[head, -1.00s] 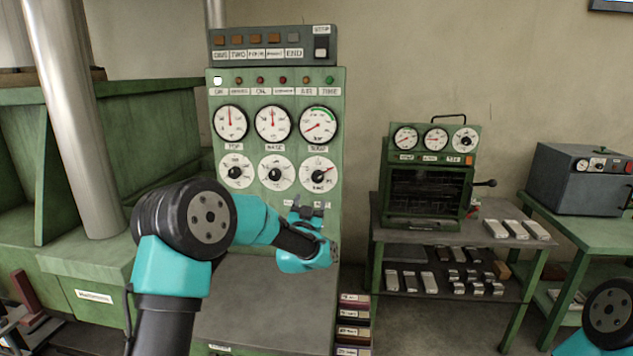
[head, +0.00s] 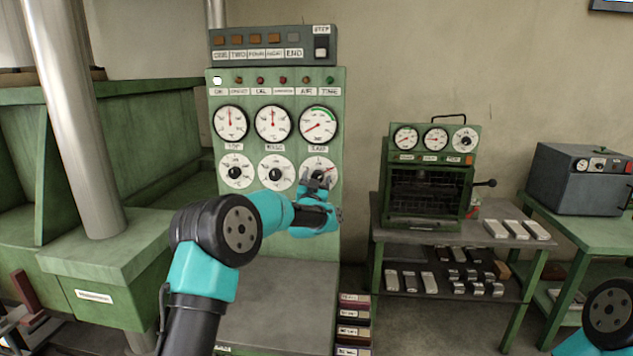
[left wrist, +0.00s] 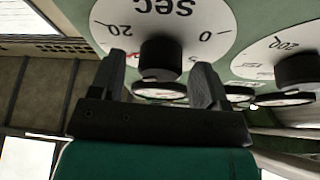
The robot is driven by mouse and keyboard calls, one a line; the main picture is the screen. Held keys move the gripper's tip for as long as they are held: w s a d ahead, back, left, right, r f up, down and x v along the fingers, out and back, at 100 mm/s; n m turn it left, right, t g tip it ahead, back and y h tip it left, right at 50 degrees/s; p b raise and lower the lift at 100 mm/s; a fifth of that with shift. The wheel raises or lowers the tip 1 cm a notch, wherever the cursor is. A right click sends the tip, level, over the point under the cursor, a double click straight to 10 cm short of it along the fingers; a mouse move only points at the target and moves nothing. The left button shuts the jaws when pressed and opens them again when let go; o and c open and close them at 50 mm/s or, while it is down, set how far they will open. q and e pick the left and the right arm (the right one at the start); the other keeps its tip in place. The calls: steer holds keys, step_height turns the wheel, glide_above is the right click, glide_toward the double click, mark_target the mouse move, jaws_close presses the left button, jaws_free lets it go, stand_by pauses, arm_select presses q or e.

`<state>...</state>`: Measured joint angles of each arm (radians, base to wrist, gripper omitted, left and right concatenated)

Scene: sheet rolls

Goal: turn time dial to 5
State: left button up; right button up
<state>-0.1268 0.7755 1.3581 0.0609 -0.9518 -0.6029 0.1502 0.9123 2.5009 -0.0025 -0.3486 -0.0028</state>
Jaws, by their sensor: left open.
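The time dial (head: 317,162) is the right one of the lower row on the green control panel, a white face with a black knob. My left gripper (head: 318,180) is in front of it and covers its lower part. In the left wrist view, the dial face (left wrist: 205,14) appears upside down with "sec", 0 and 20 readable. Its black knob (left wrist: 162,54) lies between the two open fingers of the left gripper (left wrist: 160,78). I cannot tell whether the fingers touch it. The pointer's exact setting is not clear. My right gripper is out of view.
The middle dial (head: 276,174) is close to the left of the gripper. Gauges (head: 318,125) sit above. A grey ledge (head: 277,290) juts out below the panel. A small oven (head: 427,185) stands on a table to the right.

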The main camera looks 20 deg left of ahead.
arm_select(q)
steer(key=c, duration=0.9)
steer(key=shift+d+n+y, duration=0.1)
steer(key=shift+n+y, duration=0.3)
steer(key=shift+n, duration=0.3)
steer(key=n+g+y, duration=0.2)
steer(key=n, duration=0.5)
steer(key=n+g+y, duration=0.2)
steer(key=n, duration=0.5)
steer(key=n+g+y, duration=0.2)
steer(key=n+y, duration=0.1)
steer(key=n, duration=0.4)
steer(key=shift+d+r, duration=0.15)
steer(key=n+g, duration=0.1)
steer(key=n, duration=0.2)
steer(key=n+g+h, duration=0.1)
steer(key=n, duration=0.2)
steer(key=shift+n, duration=0.3)
